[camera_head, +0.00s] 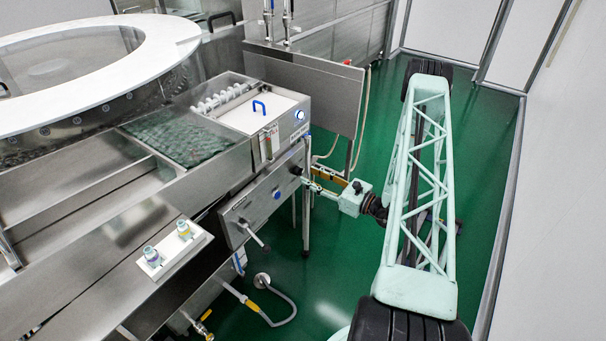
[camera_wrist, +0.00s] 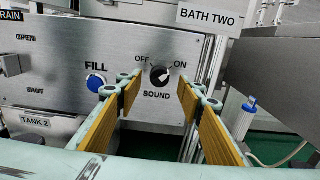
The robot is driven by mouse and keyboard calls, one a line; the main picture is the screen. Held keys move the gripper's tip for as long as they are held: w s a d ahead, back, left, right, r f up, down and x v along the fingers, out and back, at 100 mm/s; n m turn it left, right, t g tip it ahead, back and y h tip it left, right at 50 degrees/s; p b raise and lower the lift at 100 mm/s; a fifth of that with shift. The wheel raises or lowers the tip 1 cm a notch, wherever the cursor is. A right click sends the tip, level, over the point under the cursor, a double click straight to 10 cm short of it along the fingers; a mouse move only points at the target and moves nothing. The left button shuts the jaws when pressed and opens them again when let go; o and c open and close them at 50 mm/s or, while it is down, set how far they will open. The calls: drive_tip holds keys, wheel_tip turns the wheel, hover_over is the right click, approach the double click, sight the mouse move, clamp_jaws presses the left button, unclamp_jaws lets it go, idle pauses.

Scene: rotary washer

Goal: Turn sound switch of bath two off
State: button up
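The black sound switch (camera_wrist: 160,76) is a round knob on the steel panel of bath two in the wrist view. OFF is printed at its upper left, ON at its upper right and SOUND below it. Its pale pointer mark seems to lean toward ON. My gripper (camera_wrist: 160,92) is open, with one yellow-padded finger on each side of the knob in the picture. The fingers seem apart from the knob, and nothing is between them. In the head view my gripper (camera_head: 316,180) reaches the right end of the front panel (camera_head: 262,205); the knob is hard to make out there.
A blue FILL button (camera_wrist: 95,82) is left of the knob. The BATH TWO label (camera_wrist: 208,18) is above right. A blue-capped fitting (camera_wrist: 249,104) stands at the right. A white tray with two small jars (camera_head: 175,250) rests on the bench. Green floor lies beyond.

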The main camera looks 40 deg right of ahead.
sight(302, 172)
drive_tip(key=shift+x, duration=2.15)
drive_tip(key=c, duration=0.9)
drive_tip(key=shift+o, duration=0.2)
